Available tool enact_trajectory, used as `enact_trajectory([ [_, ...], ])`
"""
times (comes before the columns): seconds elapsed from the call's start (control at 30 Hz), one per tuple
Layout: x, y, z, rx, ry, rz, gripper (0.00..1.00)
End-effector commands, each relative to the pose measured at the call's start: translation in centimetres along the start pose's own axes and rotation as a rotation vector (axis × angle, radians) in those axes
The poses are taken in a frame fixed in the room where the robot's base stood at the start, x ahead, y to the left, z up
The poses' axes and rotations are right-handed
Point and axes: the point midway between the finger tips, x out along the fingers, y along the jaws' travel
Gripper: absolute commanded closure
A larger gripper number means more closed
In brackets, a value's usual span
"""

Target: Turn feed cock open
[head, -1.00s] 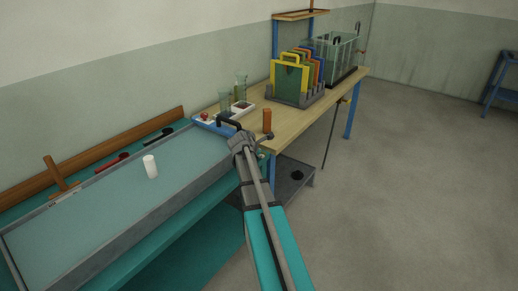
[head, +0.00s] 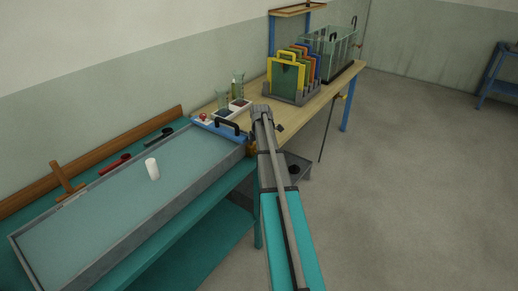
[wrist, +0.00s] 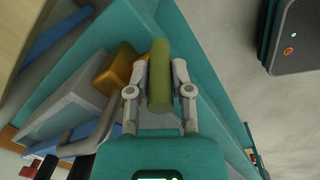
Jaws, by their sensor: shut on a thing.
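In the wrist view the feed cock shows as a brass-orange block body (wrist: 121,66) with a thick olive-green handle (wrist: 160,62). My gripper (wrist: 159,90) has its two grey fingers on either side of the handle, shut on it. The handle lies nearly along the picture's vertical, just right of the body. In the head view a small part of the brass body (head: 252,150) shows at the near right end of the shallow tray. My arm hides the handle and the fingers there.
The shallow tray (head: 128,226) has a white cylinder (head: 152,169) standing in it. A black handle (head: 227,127) rises near the cock. The wooden bench (head: 318,100) behind holds beakers, a rack of coloured frames (head: 291,79) and a glass tank (head: 335,50).

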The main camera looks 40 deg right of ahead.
Motion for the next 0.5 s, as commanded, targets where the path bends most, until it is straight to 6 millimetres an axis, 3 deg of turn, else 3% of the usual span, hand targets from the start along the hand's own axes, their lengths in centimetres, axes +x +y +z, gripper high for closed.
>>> enact_trajectory([
  [0.5,0.00,-0.07,0.12,0.001,0.033,-0.025,1.00],
])
